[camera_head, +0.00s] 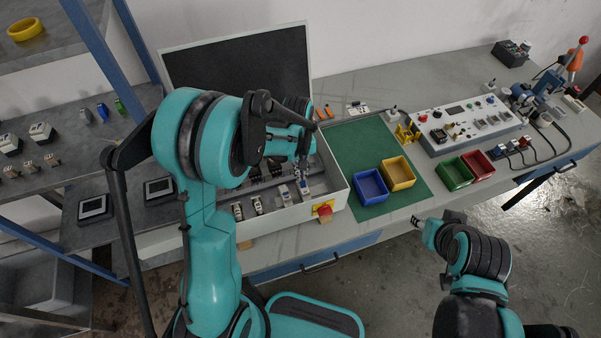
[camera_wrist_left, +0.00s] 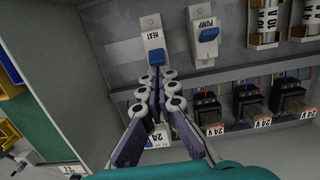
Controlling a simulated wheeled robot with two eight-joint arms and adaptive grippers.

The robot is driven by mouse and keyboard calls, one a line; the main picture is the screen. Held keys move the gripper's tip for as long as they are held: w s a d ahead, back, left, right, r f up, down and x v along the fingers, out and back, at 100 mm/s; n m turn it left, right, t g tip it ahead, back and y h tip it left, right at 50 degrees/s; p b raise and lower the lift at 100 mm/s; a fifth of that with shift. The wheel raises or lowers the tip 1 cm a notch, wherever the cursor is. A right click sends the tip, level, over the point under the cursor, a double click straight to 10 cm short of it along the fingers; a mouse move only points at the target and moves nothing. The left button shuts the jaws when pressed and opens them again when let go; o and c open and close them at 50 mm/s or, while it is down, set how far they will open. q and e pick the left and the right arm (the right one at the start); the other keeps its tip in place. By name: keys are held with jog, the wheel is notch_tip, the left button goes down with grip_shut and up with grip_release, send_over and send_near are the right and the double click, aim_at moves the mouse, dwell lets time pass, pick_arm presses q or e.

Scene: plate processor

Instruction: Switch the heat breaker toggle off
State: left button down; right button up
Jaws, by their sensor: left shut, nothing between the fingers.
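The heat breaker (camera_wrist_left: 152,38) is a white plate labelled HEAT with a blue toggle (camera_wrist_left: 156,57), near the top of the left wrist view. In the head view the heat breaker (camera_head: 305,188) is small, inside the open control box. My left gripper (camera_wrist_left: 157,80) is shut and empty. Its fingertips are right at the lower end of the blue toggle; I cannot tell whether they touch. In the head view my left gripper (camera_head: 302,166) is over the box. My right gripper (camera_head: 425,225) is at the table's front edge, too small to judge.
A similar pump breaker (camera_wrist_left: 204,37) sits close beside the heat one. Several 24 V relays (camera_wrist_left: 207,112) stand in a row nearby. The open box (camera_head: 335,170) has side walls and a red emergency button (camera_head: 325,210). Blue (camera_head: 371,187) and yellow (camera_head: 398,173) bins stand on the green mat.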

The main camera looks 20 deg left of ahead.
aim_at(304, 186)
pick_arm(q)
jog(key=shift+s+d+r+t+y, duration=0.15)
jog(key=shift+t+y, duration=0.2)
jog(key=shift+t, duration=0.1)
jog(key=shift+s+d+r+t+y, duration=0.1)
jog(key=shift+s+d+t+y, duration=0.05)
jog(key=shift+t+y, duration=0.25)
jog(key=shift+s+d+t+b, duration=0.1)
jog(key=shift+s+t+b, duration=0.05)
jog(key=shift+t+b, duration=0.2)
jog(key=t+y, duration=0.1)
jog(key=s+t+y+b, duration=0.1)
jog(key=d+t+y+b, duration=0.1)
jog(key=shift+s+d+r+t, duration=0.1)
jog(key=shift+s+r+t, duration=0.1)
jog(key=shift+s+t, duration=0.15)
jog(key=shift+w+r, duration=0.1)
jog(key=shift+w, duration=0.05)
jog(key=shift+r, duration=0.15)
jog(key=shift+r+p, duration=0.5)
jog(key=shift+r, duration=0.2)
